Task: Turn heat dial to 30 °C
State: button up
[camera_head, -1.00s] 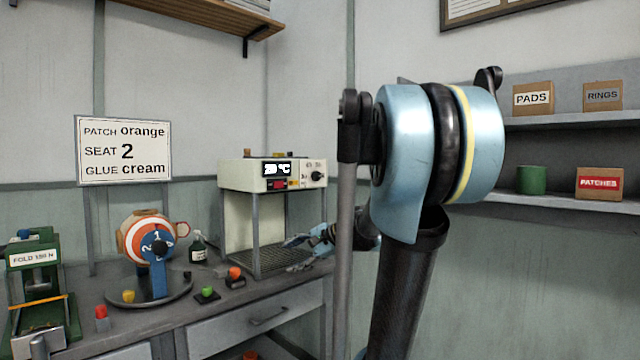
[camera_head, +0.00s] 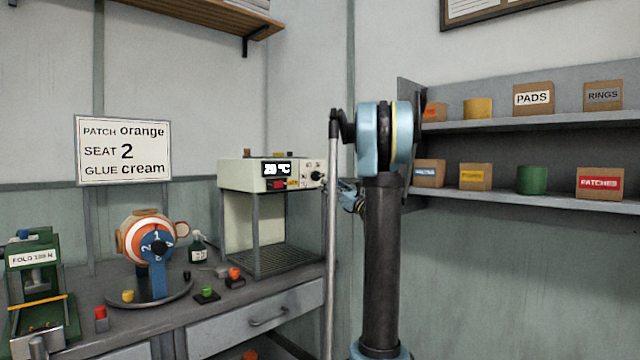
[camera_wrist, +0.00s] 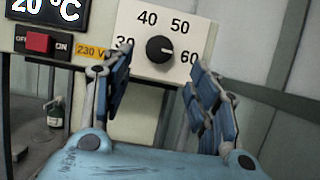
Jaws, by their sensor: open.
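The heat dial (camera_wrist: 160,49) is a black knob on the heater's pale panel in the wrist view. A light mark shows on its right side, towards 60. The numbers 40, 50 and 60 are readable; 30 is partly hidden by my left finger. The display (camera_wrist: 46,8) reads 20 °C. My gripper (camera_wrist: 160,60) is open, its blue fingers either side below the dial, with no clear contact. In the head view the heater (camera_head: 240,178) stands on the bench, its dial (camera_head: 317,176) at the right. My gripper (camera_head: 347,195) is just right of it, partly hidden.
A red power switch (camera_wrist: 39,42) sits left of the dial. The bench (camera_head: 215,322) holds a ball on a stand (camera_head: 150,236), a green press (camera_head: 35,285) and small coloured pieces. Shelves (camera_head: 480,190) with boxes are at the right. A sign (camera_head: 123,150) stands behind the ball.

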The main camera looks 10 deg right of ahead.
aim_at(318, 177)
jog(key=x, duration=0.7)
jog(key=shift+w+a+r, duration=0.1)
jog(key=shift+w+a, duration=0.05)
jog(key=shift+w, duration=0.05)
jog(key=c, duration=1.1)
